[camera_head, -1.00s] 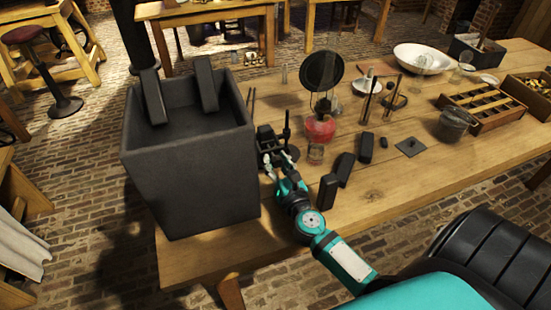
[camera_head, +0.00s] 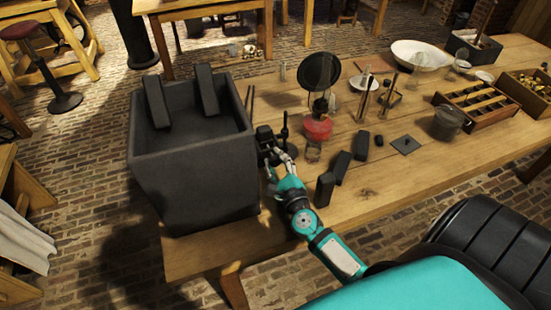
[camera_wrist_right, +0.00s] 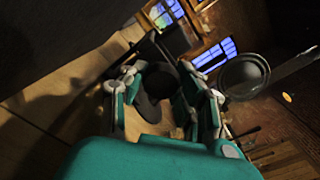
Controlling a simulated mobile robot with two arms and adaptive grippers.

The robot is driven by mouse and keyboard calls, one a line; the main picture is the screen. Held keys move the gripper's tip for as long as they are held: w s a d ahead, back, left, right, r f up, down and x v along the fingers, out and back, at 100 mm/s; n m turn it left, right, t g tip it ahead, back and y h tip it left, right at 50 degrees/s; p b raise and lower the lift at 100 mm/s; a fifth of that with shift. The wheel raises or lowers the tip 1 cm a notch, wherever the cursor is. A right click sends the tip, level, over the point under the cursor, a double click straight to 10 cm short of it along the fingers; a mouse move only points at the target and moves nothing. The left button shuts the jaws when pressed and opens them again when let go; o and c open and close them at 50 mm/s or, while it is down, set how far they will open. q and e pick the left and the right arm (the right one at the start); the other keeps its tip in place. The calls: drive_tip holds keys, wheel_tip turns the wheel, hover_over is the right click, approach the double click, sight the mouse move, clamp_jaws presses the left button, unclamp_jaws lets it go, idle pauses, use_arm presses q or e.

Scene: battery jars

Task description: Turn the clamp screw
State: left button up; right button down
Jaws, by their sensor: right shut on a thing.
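A small black clamp (camera_head: 265,136) stands on the wooden table, close to the right side of the big dark jar (camera_head: 195,190). My right gripper (camera_head: 277,158) is at the front of the clamp, with its fingers shut on a dark part there, which I take to be the clamp screw. In the right wrist view a dark rounded thing (camera_wrist_right: 157,84) sits between the fingers of my gripper (camera_wrist_right: 160,92). The fingers hide most of the screw, so its turn angle cannot be read. My left gripper is not in view.
Two dark slabs (camera_head: 207,89) stick up out of the jar. A red-based lamp with a round dark disc (camera_head: 320,70) stands behind my gripper. A wooden divided tray (camera_head: 480,105) and a white bowl (camera_head: 420,54) are farther right.

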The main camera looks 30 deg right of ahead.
drive_tip(key=n+p, duration=0.2)
drive_tip(key=n, duration=0.3)
drive_tip(key=shift+d+r+n, duration=0.1)
drive_tip(key=shift+r+n, duration=0.05)
drive_tip(key=shift+n, duration=0.15)
drive_tip(key=n+p, duration=0.2)
drive_tip(key=n, duration=0.3)
drive_tip(key=shift+r, duration=0.1)
drive_tip(key=n+p, duration=0.2)
drive_tip(key=n, duration=0.3)
drive_tip(key=shift+n, duration=0.4)
drive_tip(key=shift+n+p, duration=0.95)
drive_tip(key=shift+n, duration=1.35)
drive_tip(key=c, duration=0.9)
unclamp_jaws()
